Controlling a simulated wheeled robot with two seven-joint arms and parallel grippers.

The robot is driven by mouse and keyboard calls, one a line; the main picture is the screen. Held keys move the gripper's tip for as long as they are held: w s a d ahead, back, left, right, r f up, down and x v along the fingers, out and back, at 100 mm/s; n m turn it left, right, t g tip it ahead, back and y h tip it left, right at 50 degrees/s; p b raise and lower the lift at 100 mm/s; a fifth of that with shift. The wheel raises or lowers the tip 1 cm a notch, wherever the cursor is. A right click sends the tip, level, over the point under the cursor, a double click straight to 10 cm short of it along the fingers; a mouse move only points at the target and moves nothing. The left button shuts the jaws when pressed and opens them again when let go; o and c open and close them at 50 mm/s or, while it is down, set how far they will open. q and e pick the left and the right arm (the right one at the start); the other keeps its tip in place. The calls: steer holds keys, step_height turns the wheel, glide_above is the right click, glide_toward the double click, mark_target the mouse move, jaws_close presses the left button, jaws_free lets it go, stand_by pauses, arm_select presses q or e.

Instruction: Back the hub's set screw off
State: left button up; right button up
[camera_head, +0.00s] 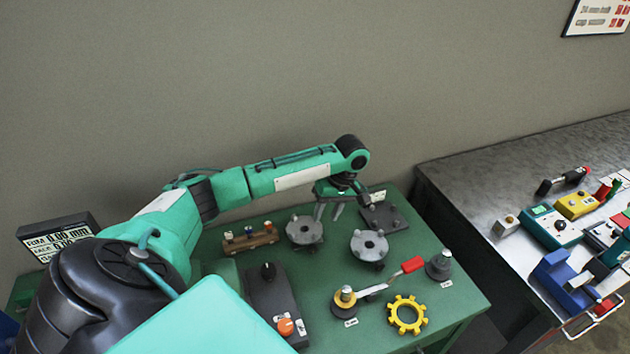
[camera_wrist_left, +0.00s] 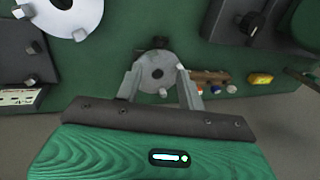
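Two grey round hubs with centre holes stand on the green table, a left one (camera_head: 305,230) and a right one (camera_head: 369,245). I cannot tell which hub is meant, and no set screw can be made out clearly. My left gripper (camera_head: 329,212) hangs just behind and right of the left hub, fingers pointing down. In the left wrist view, its open fingers (camera_wrist_left: 158,72) appear on either side of a grey hub (camera_wrist_left: 145,84), with nothing visibly clamped. Whether they touch it is unclear. The other hub (camera_wrist_left: 65,14) shows at top left there. My right gripper is out of view.
The green table also holds a wooden rack (camera_head: 250,242), a black box (camera_head: 268,293), a red-handled lever (camera_head: 412,265), a yellow gear ring (camera_head: 394,328), a grey cone-shaped part (camera_head: 439,268) and a dark plate (camera_head: 397,222). A metal bench (camera_head: 460,170) with tools stands right.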

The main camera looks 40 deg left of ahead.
mark_target(314, 247)
arm_select(q)
steer(key=p+x, duration=0.1)
steer(key=x, duration=0.6)
steer(key=shift+s+f+p, duration=0.2)
steer(key=shift+s+p, duration=0.05)
steer(key=shift+p, duration=0.15)
steer(key=x, duration=0.5)
steer(key=shift+d+p, duration=0.1)
steer(key=shift+p, duration=0.3)
steer(key=shift+f, duration=0.5)
steer(key=shift+s, duration=0.1)
steer(key=shift+c, duration=0.2)
steer(key=c, duration=0.7)
steer(key=shift+o, duration=0.2)
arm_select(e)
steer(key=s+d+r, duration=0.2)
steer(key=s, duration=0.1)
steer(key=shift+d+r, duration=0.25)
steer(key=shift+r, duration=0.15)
